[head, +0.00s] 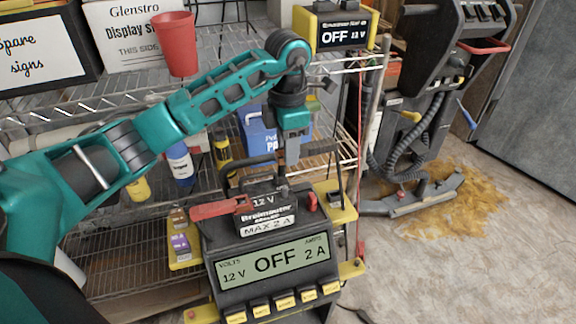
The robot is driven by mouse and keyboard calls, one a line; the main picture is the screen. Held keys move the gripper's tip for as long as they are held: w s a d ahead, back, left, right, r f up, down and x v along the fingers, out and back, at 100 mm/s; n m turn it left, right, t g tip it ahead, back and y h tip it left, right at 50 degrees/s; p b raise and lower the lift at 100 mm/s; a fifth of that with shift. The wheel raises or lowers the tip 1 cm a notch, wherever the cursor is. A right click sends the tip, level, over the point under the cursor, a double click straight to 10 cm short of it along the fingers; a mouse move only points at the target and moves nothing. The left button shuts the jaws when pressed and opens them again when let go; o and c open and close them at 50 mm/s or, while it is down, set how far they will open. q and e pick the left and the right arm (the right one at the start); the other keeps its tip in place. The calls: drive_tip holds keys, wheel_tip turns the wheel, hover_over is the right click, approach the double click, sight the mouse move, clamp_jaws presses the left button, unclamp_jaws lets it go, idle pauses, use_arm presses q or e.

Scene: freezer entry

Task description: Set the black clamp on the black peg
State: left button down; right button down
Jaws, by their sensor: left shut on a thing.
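My left gripper (291,155) points down above the battery charger (272,262) and is shut on a dark thing. This appears to be the black clamp (250,163), whose dark handle reaches out to the left below the fingers. Its jaws are hard to make out against the dark top of the charger. I cannot clearly pick out the black peg; the gripper and clamp cover part of the charger's top. A red clamp (218,208) lies at the charger's left, and a small red part (312,203) stands at its right. My right gripper is not in view.
Wire shelves (110,268) stand behind the charger, with a red cup (176,45), signs and bottles (180,163). A second charger (333,36) sits at the upper right. A vacuum-like machine (420,150) stands on the right, beside spilled yellow-brown matter (445,205) on the floor.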

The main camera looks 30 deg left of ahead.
use_arm(q)
wheel_tip(320, 180, up, 13)
drive_tip(key=p, duration=0.5)
idle(0.6)
drive_tip(key=shift+f, duration=0.15)
